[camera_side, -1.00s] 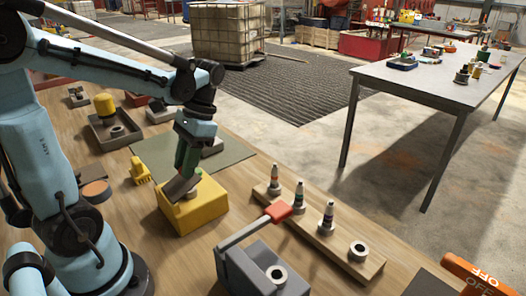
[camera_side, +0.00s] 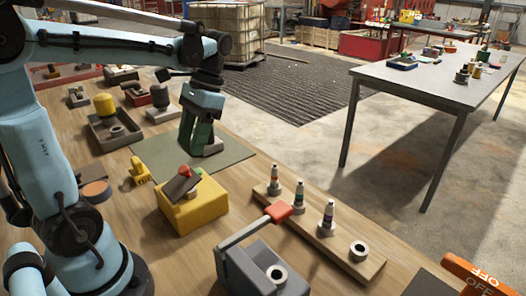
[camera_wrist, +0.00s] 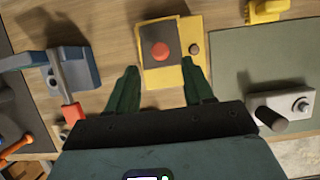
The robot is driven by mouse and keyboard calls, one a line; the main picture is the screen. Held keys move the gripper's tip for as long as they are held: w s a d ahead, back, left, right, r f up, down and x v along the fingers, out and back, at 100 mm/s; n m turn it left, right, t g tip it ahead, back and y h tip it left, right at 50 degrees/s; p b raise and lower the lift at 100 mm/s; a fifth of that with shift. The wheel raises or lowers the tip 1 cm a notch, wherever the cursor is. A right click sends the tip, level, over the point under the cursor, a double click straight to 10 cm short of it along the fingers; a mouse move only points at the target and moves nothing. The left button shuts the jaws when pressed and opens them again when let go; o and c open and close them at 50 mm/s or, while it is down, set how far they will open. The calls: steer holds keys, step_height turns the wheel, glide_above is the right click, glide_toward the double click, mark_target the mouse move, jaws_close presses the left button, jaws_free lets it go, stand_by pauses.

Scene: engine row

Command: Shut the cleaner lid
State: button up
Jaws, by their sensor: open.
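The cleaner appears to be the yellow box (camera_side: 206,212) on the bench; it also shows in the wrist view (camera_wrist: 155,77). Its dark lid (camera_side: 175,190) carries a red knob (camera_side: 184,171) and stands tilted up from the box top in the side view. In the wrist view the lid (camera_wrist: 148,38) and its red knob (camera_wrist: 160,51) face me. My gripper (camera_wrist: 161,84) is open and empty, its green fingers spread. In the side view my gripper (camera_side: 190,145) is above the green mat, behind the box and apart from it.
A grey device with a red-tipped lever (camera_side: 245,232) stands in front of the box. A wooden board (camera_side: 345,250) with several pegs is to the right. A small yellow part (camera_side: 140,173) lies left of the box, and a green mat (camera_side: 235,152) lies behind.

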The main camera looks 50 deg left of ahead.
steer(key=v, duration=0.6)
steer(key=shift+r, duration=0.15)
steer(key=shift+c, duration=0.5)
steer(key=shift+s, duration=0.1)
steer(key=shift+c, duration=1.1)
steer(key=s+n+t, duration=0.1)
steer(key=s+n, duration=0.1)
steer(key=s+a+r+n+t+h, duration=0.1)
steer(key=s+n, duration=0.1)
steer(key=s+a+r+n+t, duration=0.1)
steer(key=s+n, duration=0.1)
steer(key=shift+r+h, duration=0.1)
steer(key=shift+h, duration=0.3)
jaws_close()
steer(key=s+r+n+t, duration=0.1)
steer(key=s+n+t, duration=0.4)
steer(key=n, duration=0.3)
steer(key=n+t+y, duration=0.1)
steer(key=n, duration=0.3)
glide_toward(182, 168)
steer(key=x, duration=0.7)
